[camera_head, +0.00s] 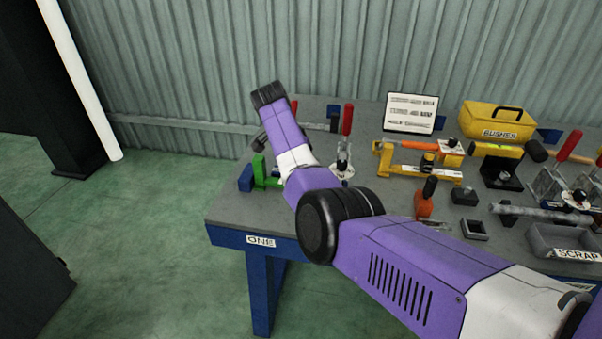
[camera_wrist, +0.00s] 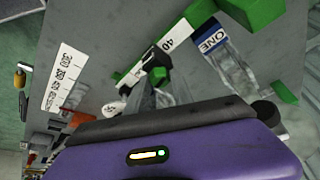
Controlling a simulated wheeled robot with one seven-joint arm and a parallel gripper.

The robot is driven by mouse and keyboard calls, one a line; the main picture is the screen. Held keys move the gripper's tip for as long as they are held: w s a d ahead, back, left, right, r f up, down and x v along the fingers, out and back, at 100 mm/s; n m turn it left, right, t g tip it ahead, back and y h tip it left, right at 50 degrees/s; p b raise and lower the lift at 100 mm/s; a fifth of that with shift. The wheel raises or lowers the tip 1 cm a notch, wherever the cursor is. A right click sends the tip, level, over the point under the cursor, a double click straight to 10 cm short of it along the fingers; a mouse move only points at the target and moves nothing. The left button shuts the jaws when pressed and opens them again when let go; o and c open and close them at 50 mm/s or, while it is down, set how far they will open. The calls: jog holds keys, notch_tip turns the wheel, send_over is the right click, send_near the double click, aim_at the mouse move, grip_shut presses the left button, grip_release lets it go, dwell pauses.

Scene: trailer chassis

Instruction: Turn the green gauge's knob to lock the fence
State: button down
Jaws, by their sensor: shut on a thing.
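The green gauge (camera_head: 262,172) sits at the left front of the workbench, with a blue block beside it; my arm partly covers it in the head view. In the wrist view its green parts (camera_wrist: 262,10) show at the top, near a white strip marked 40 (camera_wrist: 167,44). A black knob (camera_wrist: 158,73) is at the middle of the wrist view. My gripper (camera_wrist: 160,88) is at this knob, its grey fingers shut on it. The purple housing hides what lies below. In the head view the fingers are hidden behind my arm.
A yellow-orange gauge (camera_head: 425,172), a red-handled clamp (camera_head: 347,122), a yellow BUSHES bin (camera_head: 492,121) and a grey SCRAP tray (camera_head: 565,238) stand on the workbench (camera_head: 235,212). A white sign (camera_head: 411,112) stands at the back.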

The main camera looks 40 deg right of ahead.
jog(key=shift+f+m+g+b, duration=0.1)
jog(key=shift+m+g+b, duration=0.3)
jog(key=shift+m+b, duration=0.9)
jog(key=c, duration=1.1)
grip_release()
jog(key=shift+w+r, duration=0.1)
jog(key=shift+r, duration=0.1)
jog(key=v, duration=0.7)
jog(key=shift+r+b, duration=0.3)
jog(key=shift+a, duration=0.1)
